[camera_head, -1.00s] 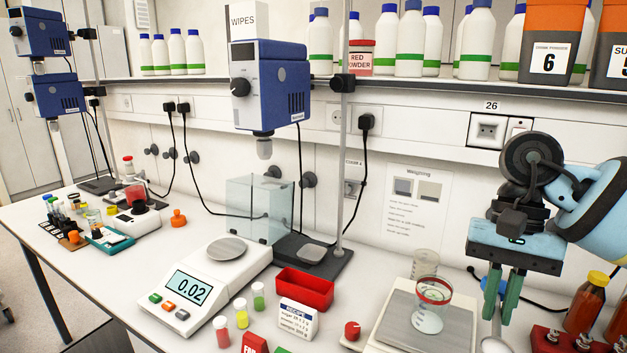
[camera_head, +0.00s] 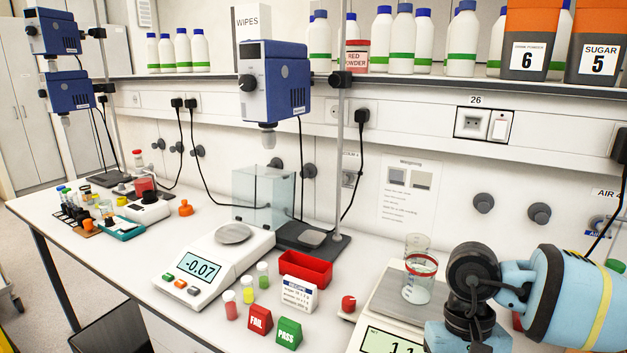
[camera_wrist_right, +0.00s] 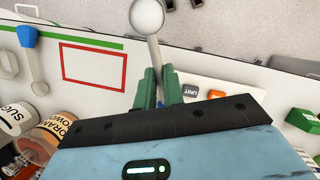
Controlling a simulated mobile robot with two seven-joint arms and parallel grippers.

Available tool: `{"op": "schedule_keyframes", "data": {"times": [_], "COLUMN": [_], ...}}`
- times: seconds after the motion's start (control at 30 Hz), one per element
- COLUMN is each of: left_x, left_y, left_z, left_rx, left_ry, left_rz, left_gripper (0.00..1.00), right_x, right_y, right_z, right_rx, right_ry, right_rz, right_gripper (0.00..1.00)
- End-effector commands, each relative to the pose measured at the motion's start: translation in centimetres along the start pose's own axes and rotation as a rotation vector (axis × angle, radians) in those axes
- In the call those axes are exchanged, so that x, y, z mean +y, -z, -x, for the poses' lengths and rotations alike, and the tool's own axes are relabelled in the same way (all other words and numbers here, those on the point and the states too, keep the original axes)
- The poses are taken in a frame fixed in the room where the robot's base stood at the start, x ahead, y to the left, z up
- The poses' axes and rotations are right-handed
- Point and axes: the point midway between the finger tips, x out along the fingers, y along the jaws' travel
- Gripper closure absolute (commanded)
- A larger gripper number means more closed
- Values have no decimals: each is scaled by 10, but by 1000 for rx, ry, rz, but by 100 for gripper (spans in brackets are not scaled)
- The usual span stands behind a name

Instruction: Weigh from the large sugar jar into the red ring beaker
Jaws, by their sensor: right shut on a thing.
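The red ring beaker (camera_head: 421,284) stands upright on a balance (camera_head: 376,300) right of the middle in the head view. It holds something pale at the bottom. The display's start reads 1.1; my right arm covers the rest. My right gripper (camera_wrist_right: 158,90) is shut on a scoop (camera_wrist_right: 148,17) by its handle, seen in the wrist view. The scoop's round end looks white; I cannot tell its contents. A jar whose label begins SUG (camera_wrist_right: 16,118) lies at the left of the wrist view. My left gripper is not in view.
A clear beaker (camera_head: 417,242) stands behind the red ring beaker. A jar labelled as orange powder (camera_wrist_right: 58,128) is beside the SUG jar. A blue-handled scoop (camera_wrist_right: 30,60) lies near a red outline (camera_wrist_right: 93,67). Another balance (camera_head: 215,262) reads -0.07.

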Motion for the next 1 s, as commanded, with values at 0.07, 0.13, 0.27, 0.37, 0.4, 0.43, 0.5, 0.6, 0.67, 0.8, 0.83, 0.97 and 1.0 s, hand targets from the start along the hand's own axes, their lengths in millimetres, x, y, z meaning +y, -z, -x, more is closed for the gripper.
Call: {"op": "schedule_keyframes", "data": {"times": [0.07,0.13,0.27,0.37,0.4,0.43,0.5,0.6,0.67,0.8,0.83,0.97,1.0], "left_x": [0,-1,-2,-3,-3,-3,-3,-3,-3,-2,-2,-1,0], "left_y": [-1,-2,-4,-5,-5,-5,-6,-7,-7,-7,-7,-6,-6], "left_z": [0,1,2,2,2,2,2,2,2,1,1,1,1], "left_rx": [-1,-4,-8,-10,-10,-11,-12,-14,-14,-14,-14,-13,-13], "left_ry": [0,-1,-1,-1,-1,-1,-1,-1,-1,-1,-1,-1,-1], "left_rz": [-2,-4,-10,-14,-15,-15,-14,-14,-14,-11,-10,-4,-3], "left_gripper": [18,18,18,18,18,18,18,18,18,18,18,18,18], "right_x": [-2,-3,-3,-3,-3,-3,-3,-3,-3,-3,-3,-3,-3], "right_y": [-2,-3,-4,-4,-4,-4,-4,-4,-4,-3,-3,-3,-3], "right_z": [-18,-27,-34,-34,-34,-34,-34,-34,-34,-33,-33,-33,-33], "right_rx": [-4,-4,-5,-5,-5,-5,-5,-5,-5,-5,-5,-5,-5], "right_ry": [-13,-17,-22,-22,-22,-22,-21,-21,-21,-21,-21,-21,-21], "right_rz": [50,77,99,100,99,99,99,98,98,97,97,97,97], "right_gripper": [100,100,100,100,100,100,100,100,100,100,100,100,100]}}
